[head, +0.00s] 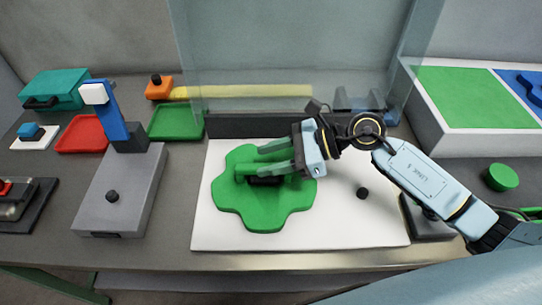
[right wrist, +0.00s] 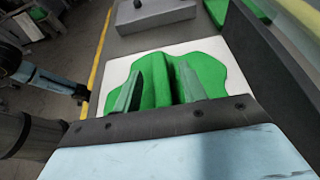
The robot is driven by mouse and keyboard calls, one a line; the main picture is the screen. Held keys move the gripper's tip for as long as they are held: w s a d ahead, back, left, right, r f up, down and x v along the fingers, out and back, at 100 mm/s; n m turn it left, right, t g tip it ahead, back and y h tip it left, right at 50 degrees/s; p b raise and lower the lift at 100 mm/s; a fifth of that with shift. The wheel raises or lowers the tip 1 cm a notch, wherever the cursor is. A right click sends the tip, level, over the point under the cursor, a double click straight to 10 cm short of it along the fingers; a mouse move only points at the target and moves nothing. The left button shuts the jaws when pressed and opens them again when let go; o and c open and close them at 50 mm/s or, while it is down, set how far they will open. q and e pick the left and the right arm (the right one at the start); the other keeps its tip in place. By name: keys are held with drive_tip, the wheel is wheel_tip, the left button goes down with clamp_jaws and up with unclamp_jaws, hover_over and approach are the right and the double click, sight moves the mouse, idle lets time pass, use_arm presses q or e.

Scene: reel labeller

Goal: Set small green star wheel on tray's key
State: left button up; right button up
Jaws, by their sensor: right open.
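The green star wheel (head: 245,208), with rounded lobes, lies flat on a white board (head: 340,225); it also shows in the right wrist view (right wrist: 215,72). A raised green part (right wrist: 160,80) stands up at its middle. My right gripper (head: 262,160) is over the wheel, open, with its two greenish fingers apart on either side of that raised part. Whether they touch it I cannot tell. A dark piece (head: 265,181) shows under the fingers; its shape is partly hidden. I cannot make out a key under the wheel. My left gripper is not in view.
A black knob (head: 362,193) stands on the board's right part. A grey block with a blue lever (head: 112,115) is to the left. A clear panel (head: 290,60) rises behind the board. Red (head: 82,134) and green (head: 176,121) trays lie at the back left.

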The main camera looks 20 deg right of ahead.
drive_tip(key=shift+r+p, duration=0.55)
drive_tip(key=shift+r, duration=0.05)
drive_tip(key=v, duration=0.5)
drive_tip(key=shift+s+d+f+b, duration=0.1)
drive_tip(key=shift+d+f+b, duration=0.1)
drive_tip(key=shift+d+b, duration=0.2)
use_arm(q)
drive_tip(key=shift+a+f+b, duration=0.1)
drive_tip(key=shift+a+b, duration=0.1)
drive_tip(key=shift+b, duration=0.1)
use_arm(e)
drive_tip(key=v, duration=0.6)
drive_tip(key=shift+r, duration=0.25)
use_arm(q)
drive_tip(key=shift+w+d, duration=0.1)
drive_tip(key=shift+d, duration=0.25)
